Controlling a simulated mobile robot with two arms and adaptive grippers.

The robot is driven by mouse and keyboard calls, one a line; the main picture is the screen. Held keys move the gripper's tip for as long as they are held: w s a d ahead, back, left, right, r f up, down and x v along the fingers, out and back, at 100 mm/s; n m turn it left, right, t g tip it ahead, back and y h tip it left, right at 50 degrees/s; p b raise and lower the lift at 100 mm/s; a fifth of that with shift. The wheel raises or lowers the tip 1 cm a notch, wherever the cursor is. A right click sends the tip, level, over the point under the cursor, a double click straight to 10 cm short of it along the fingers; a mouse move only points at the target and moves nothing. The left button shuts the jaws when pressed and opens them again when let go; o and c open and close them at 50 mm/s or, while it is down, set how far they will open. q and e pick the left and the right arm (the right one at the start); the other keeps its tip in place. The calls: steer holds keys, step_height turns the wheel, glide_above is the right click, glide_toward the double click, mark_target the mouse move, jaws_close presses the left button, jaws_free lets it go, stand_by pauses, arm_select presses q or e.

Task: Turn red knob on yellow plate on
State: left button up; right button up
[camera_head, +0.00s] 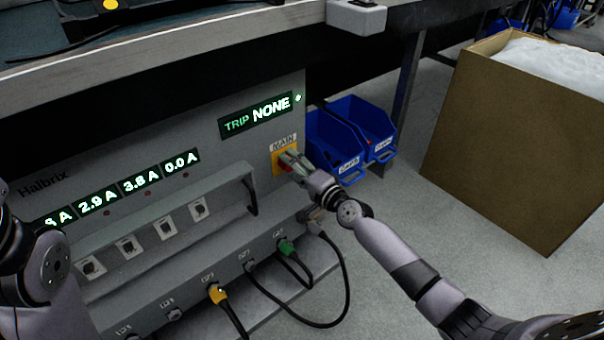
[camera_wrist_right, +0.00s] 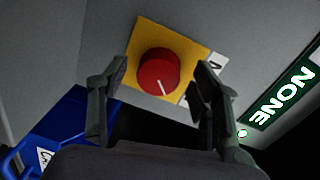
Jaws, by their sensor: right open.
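The red knob (camera_wrist_right: 158,72) sits on a yellow plate (camera_wrist_right: 192,47) on the grey panel, with a white pointer line on its face. In the head view the yellow plate (camera_head: 279,161) is under the MAIN label, and the red knob (camera_head: 285,168) is mostly hidden by my right gripper. My right gripper (camera_head: 288,160) is at the plate. In the wrist view its open fingers (camera_wrist_right: 155,88) stand on either side of the knob, with visible gaps. My left gripper is not in view; only part of my left arm shows at the left edge.
The grey panel (camera_head: 150,130) has lit displays reading TRIP NONE (camera_head: 262,113) and several current values. A handle bar (camera_head: 170,212) and several small switches lie left of the knob. Plugged cables (camera_head: 287,247) hang below. Blue bins (camera_head: 345,140) stand just right, and a cardboard box (camera_head: 510,140) farther right.

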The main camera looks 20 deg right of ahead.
steer(key=v, duration=1.1)
steer(key=shift+s+d, duration=0.2)
steer(key=shift+s, duration=0.15)
